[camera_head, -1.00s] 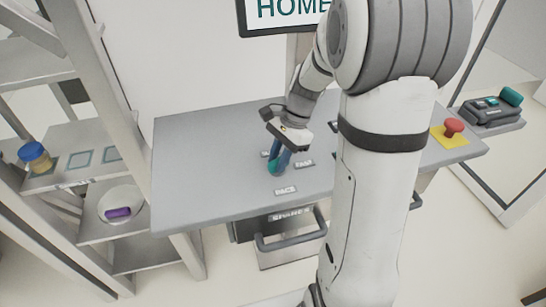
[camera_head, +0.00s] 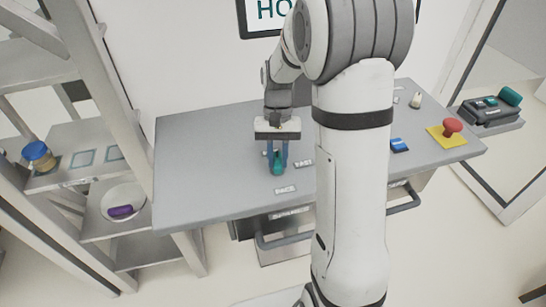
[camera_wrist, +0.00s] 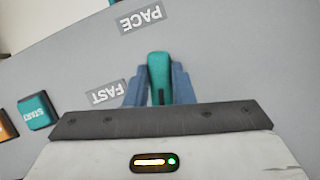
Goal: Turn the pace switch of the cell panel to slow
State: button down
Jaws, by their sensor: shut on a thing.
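The pace switch is a teal knob (camera_head: 277,163) on the grey panel top, just behind the PACE label (camera_head: 285,190). My gripper (camera_head: 277,160) points down with its blue fingers on both sides of the knob, shut on it. In the wrist view the knob (camera_wrist: 158,72) sits between the fingers, its long side running away from the gripper body. A dark line on it lies at the end away from the PACE label (camera_wrist: 140,18). The FAST label (camera_wrist: 107,92) is beside the left finger in that view. No slow label is readable; my gripper covers part of the panel.
A teal START button (camera_wrist: 37,110) lies left in the wrist view. A blue switch (camera_head: 399,145) and a red button (camera_head: 452,125) on a yellow plate are at the panel's right. A shelf with a jar (camera_head: 38,156) stands left. My arm hides the panel's middle.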

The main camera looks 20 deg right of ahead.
aim_at(277, 158)
jog(key=shift+w+r+n+h, duration=0.15)
jog(key=shift+n+h, duration=0.35)
jog(key=shift+n, duration=1.2)
jog(key=c, duration=1.2)
grip_release()
jog(key=shift+c, duration=0.2)
notch_tip(277, 158, up, 10)
jog(key=b, duration=0.1)
